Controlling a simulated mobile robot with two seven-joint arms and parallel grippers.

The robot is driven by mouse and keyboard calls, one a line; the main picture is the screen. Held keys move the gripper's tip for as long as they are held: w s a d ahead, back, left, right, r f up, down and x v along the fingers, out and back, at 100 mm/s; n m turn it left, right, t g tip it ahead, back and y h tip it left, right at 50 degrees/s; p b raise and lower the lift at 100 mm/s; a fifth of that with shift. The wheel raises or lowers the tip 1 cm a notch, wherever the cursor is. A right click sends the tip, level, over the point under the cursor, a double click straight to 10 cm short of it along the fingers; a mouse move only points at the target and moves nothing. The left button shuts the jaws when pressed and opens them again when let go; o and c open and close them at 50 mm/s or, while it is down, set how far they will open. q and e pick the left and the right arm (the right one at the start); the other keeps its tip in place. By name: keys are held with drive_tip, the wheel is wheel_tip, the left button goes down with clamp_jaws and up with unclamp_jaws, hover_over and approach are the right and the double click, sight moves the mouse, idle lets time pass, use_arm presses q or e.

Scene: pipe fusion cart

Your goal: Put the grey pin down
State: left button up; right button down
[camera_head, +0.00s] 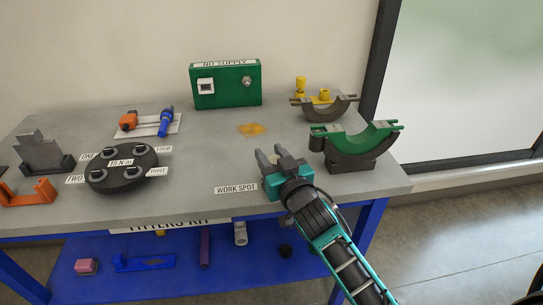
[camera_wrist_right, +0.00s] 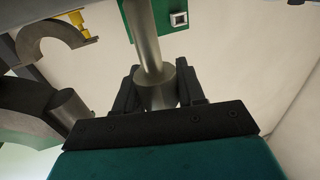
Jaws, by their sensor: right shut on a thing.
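My right gripper (camera_head: 270,157) reaches over the right part of the table, just above the "WORK SPOT" label (camera_head: 236,189). In the right wrist view it is shut on the grey pin (camera_wrist_right: 146,40). The pin has a long shaft and a thicker collar, and the collar sits between the two fingers (camera_wrist_right: 157,90). The shaft points away from the gripper. In the head view I cannot make out the pin apart from the fingers. I cannot tell whether its far end touches anything. My left gripper is not in view.
The green-and-dark clamp (camera_head: 356,142) stands close right of the gripper, with a half-ring with yellow knobs (camera_head: 333,107) behind it. A green "NO SUPPLY" box (camera_head: 227,88) stands at the back. A round dark dial (camera_head: 121,170) is at left. The table middle is clear (camera_head: 200,150).

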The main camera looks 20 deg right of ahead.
drive_tip(key=c, duration=0.7)
unclamp_jaws()
drive_tip(key=shift+f, duration=0.1)
drive_tip(key=shift+s+r, duration=0.1)
drive_tip(key=shift+r, duration=0.1)
drive_tip(key=s, duration=1.1)
drive_tip(key=s+a+f+n+g, duration=0.1)
drive_tip(key=s+f+g, duration=0.1)
drive_tip(key=f, duration=0.5)
drive_tip(key=s+a+f+n+g+y, duration=0.1)
drive_tip(key=s+a+f+g, duration=0.1)
drive_tip(key=s+f, duration=0.3)
drive_tip(key=s+a+f+g+y, duration=0.1)
drive_tip(key=s+a+f+g, duration=0.1)
drive_tip(key=f, duration=0.6)
drive_tip(key=shift+s+f+n+g, duration=0.2)
drive_tip(key=shift+s+g, duration=0.1)
drive_tip(key=shift+s, duration=0.2)
drive_tip(key=shift+s+f+n+g, duration=0.1)
drive_tip(key=shift+s+n+g, duration=0.15)
drive_tip(key=shift+s, duration=0.2)
